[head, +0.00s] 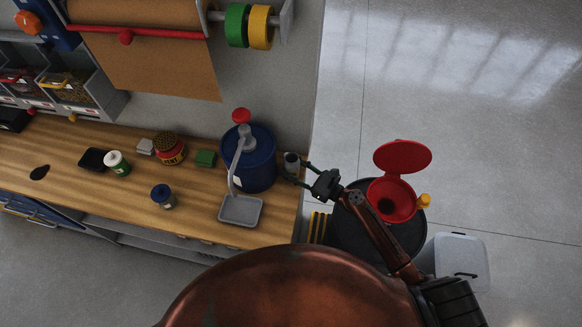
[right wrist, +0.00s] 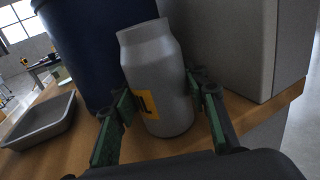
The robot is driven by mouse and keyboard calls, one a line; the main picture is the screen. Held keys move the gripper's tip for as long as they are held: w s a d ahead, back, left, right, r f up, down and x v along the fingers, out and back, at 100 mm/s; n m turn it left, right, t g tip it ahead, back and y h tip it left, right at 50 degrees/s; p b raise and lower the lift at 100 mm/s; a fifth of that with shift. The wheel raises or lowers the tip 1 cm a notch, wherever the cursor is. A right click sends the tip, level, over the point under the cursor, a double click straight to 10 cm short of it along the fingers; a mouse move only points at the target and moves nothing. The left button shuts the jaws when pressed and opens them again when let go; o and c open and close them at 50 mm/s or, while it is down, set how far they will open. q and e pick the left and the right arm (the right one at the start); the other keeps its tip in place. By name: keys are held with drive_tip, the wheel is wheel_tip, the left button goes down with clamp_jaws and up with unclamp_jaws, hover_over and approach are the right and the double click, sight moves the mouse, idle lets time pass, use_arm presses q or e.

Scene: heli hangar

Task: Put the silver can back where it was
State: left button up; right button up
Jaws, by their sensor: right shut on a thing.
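The silver can (right wrist: 157,75) has a yellow label with a dark mark and stands close to upright, slightly tilted in the right wrist view. In the head view the can (head: 292,162) is at the right end of the wooden bench, beside the blue drum. My right gripper (head: 297,172) is shut on the can; its green-padded fingers (right wrist: 162,112) are on both sides of it. The can's base is at the bench top, but I cannot tell whether it touches. My left gripper is not in view.
The blue drum (head: 252,160) with a pump stands left of the can, with a grey tray (head: 240,210) in front. A grey panel (right wrist: 225,45) is close behind the can. A red-lidded bin (head: 392,198) stands on the floor at right. The bench (head: 60,150) holds several small items.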

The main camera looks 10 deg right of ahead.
drive_tip(key=shift+f, duration=0.2)
drive_tip(key=o, duration=1.3)
drive_tip(key=shift+c, duration=0.2)
drive_tip(key=shift+r, duration=0.15)
drive_tip(key=b+v, duration=0.1)
drive_tip(key=v, duration=1.1)
drive_tip(key=shift+b, duration=0.4)
drive_tip(key=shift+r, duration=0.1)
